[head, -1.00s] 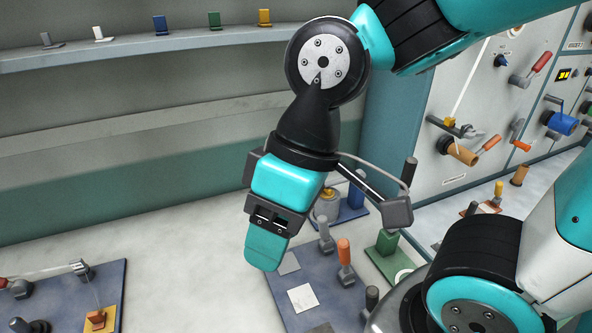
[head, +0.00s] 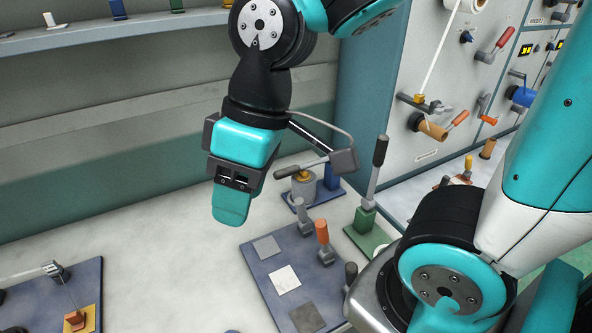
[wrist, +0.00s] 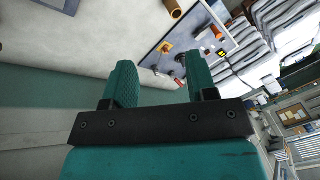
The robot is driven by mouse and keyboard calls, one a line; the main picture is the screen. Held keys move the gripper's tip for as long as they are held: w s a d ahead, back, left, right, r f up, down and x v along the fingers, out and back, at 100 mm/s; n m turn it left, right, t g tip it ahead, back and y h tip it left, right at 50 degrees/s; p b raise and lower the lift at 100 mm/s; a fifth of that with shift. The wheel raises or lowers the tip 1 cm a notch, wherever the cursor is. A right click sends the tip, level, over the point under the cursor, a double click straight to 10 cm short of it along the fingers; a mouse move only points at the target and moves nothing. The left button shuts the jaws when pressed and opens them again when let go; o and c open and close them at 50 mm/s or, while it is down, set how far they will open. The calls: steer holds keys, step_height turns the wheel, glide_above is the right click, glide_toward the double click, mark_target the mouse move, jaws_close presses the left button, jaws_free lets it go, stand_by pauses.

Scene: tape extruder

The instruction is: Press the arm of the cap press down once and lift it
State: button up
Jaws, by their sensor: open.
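A small device on a blue base (head: 337,193) stands on the bench and seems to be the cap press. It has a blue post, a grey pot with a yellow top (head: 303,184), and an arm with a dark handle (head: 287,173) lying nearly level above the pot. My gripper (head: 231,214) hangs in the air to the left of it, pointing down, apart from it. In the head view one finger hides the other. The wrist view shows my gripper (wrist: 161,85) with its fingers apart and nothing between them. The press is not recognisable there.
A green base (head: 367,222) with a tall upright lever stands right of the press. A blue-grey board (head: 258,272) with square patches and short levers lies in front. Another board (head: 88,290) is at lower left. A panel with knobs (head: 430,60) rises at the right. The bench middle-left is clear.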

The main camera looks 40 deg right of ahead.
steer(key=w+d+f+n+h+b, duration=0.15)
steer(key=w+d, duration=0.45)
steer(key=w, duration=0.6)
steer(key=n+h+b, duration=0.2)
steer(key=n+b, duration=0.1)
steer(key=n, duration=0.3)
glide_above(285, 169)
step_height(285, 169, down, 9)
step_height(285, 169, down, 16)
steer(key=p, duration=0.3)
steer(key=shift+f, duration=0.2)
steer(key=shift+s, duration=0.1)
jaws_close()
